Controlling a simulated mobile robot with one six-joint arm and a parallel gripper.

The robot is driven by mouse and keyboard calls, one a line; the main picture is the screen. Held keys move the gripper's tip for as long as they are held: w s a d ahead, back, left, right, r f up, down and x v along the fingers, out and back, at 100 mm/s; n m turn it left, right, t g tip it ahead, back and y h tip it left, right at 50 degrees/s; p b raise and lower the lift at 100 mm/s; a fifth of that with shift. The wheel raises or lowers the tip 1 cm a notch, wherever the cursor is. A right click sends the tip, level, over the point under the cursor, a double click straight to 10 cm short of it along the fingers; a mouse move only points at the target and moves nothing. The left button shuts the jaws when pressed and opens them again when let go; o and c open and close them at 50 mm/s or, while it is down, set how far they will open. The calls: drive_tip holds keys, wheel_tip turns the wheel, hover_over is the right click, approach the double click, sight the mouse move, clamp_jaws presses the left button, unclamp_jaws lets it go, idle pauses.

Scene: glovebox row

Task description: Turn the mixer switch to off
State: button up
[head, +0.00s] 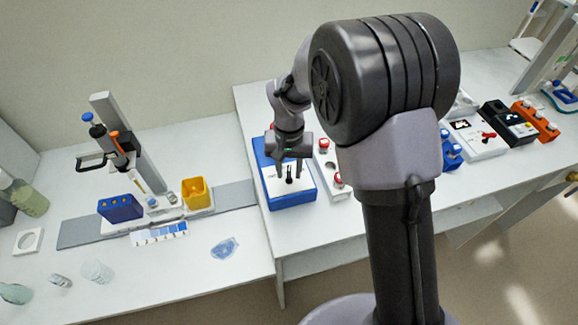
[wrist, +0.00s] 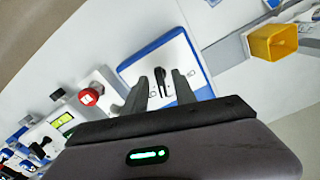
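The mixer looks to be the blue box with a white top (head: 303,190), standing near the left end of the right-hand bench. It also shows in the wrist view (wrist: 195,62). Its black switch (wrist: 160,78) stands up from the white top. My gripper (head: 289,168) points down over the box. In the wrist view my gripper (wrist: 163,82) is open, with one finger on each side of the switch and gaps visible between. The small print beside the switch is too small to read, so its setting cannot be told.
A device with red knobs (head: 335,178) stands close to the right of the box. Other switch boxes, including an orange one (head: 535,120), stand further right. On the left bench are a yellow bin (head: 196,193) and a blue rack (head: 120,208).

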sight(289, 173)
wheel_tip(289, 173, up, 17)
drive_tip(key=p, duration=0.5)
drive_tip(key=shift+r, duration=0.2)
